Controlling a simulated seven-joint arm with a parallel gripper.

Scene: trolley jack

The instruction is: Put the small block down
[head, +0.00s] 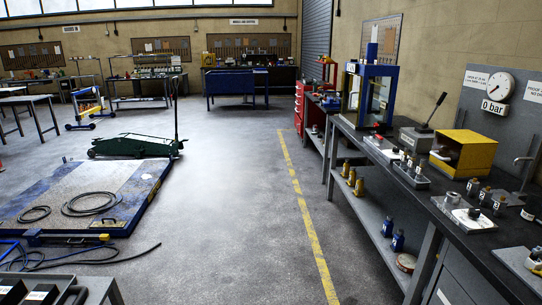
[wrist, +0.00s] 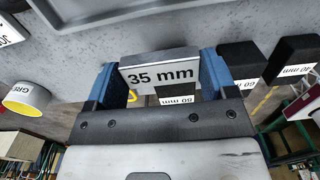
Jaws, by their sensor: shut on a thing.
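The small block (wrist: 160,72), grey with a white "35 mm" label, is between the blue fingers of my gripper (wrist: 160,80) in the wrist view. My gripper is shut on it, with one finger on each side. The block's underside and any contact with a surface are hidden. A dark block with a white label (wrist: 177,99), seemingly "60 mm", shows just beyond it, partly covered by my gripper. My gripper cannot be made out in the head view. The green trolley jack (head: 133,146) stands at the left of the head view, by a low blue-edged platform (head: 115,220).
Dark blocks (wrist: 237,57) and (wrist: 295,58) lie right of my gripper in the wrist view. A cream and yellow cylinder (wrist: 28,98) is at left. In the head view, a cluttered workbench (head: 440,215) lines the right; the floor (head: 225,180) between is clear.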

